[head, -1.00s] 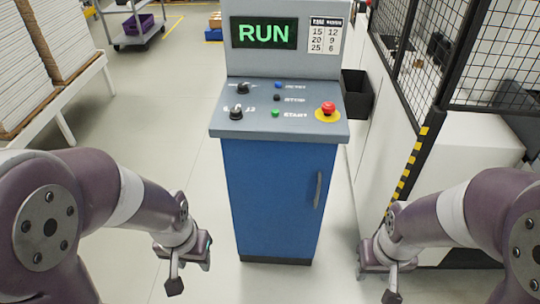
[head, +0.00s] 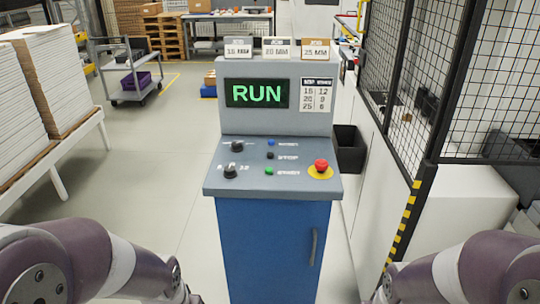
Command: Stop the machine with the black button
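The control console (head: 272,220) stands in front of me, blue below with a grey sloped panel on top. Its display (head: 257,94) reads RUN in green. The black button (head: 270,156) sits beside the label STOP, between a blue button (head: 271,142) above and a green START button (head: 268,172) below. A red mushroom button on a yellow disc (head: 320,167) is at the panel's right. Two black knobs (head: 230,172) are at the left. Both my arms are low at the picture's bottom corners, away from the panel. Both grippers are below the frame edge.
A black bin (head: 349,150) hangs right of the console. A mesh fence (head: 455,90) with a yellow-black striped post (head: 405,220) stands at the right. Stacked white boards (head: 30,90) on a bench are at the left. The floor left of the console is clear.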

